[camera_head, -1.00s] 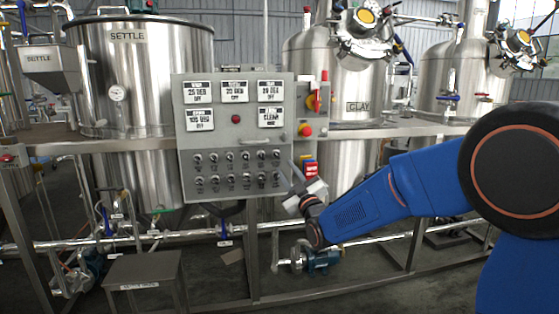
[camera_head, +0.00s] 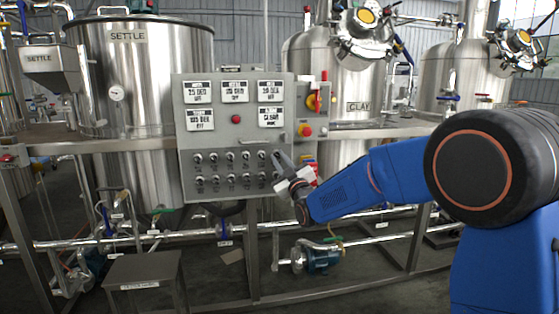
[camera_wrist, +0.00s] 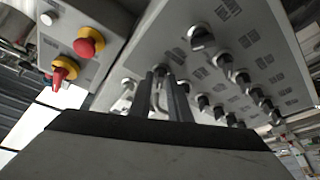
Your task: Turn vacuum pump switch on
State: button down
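The grey control panel (camera_head: 236,137) carries two rows of small black rotary switches (camera_head: 213,157); their labels are too small to read, so I cannot tell which is the vacuum pump switch. My gripper (camera_head: 280,160) is at the panel's lower right, over the right end of the switch rows, hiding some of them. In the wrist view, the slim dark fingers of my gripper (camera_wrist: 168,88) point at the switch rows (camera_wrist: 232,98), close together with a narrow gap. Whether they touch a switch is unclear. A larger black knob (camera_wrist: 201,37) sits apart from the rows.
Right of the panel are a red rotary handle (camera_head: 313,101) and a red button on yellow (camera_head: 305,130); the button also shows in the wrist view (camera_wrist: 89,42). Steel tanks (camera_head: 140,120) stand behind. Pipes (camera_head: 150,238) and a low metal stand (camera_head: 145,280) are below.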

jog(key=shift+a+m, duration=0.1)
jog(key=shift+m, duration=0.4)
jog(key=m+t+h, duration=0.1)
jog(key=m, duration=0.1)
jog(key=shift+f+m+h, duration=0.1)
jog(key=shift+m+h, duration=0.2)
jog(key=shift+m, duration=0.1)
jog(key=m+h, duration=0.2)
jog(key=m, duration=0.2)
jog(key=m+t+h, duration=0.1)
jog(key=m+h, duration=0.1)
jog(key=m, duration=0.3)
jog(key=m+h, duration=0.2)
jog(key=m, duration=0.2)
jog(key=shift+s+a+m+t+h, duration=0.1)
jog(key=shift+a+m+t+h, duration=0.2)
jog(key=shift+h, duration=0.1)
jog(key=c, duration=1.9)
grip_release()
jog(key=shift+o, duration=0.2)
jog(key=v, duration=1.7)
jog(key=shift+s, duration=0.2)
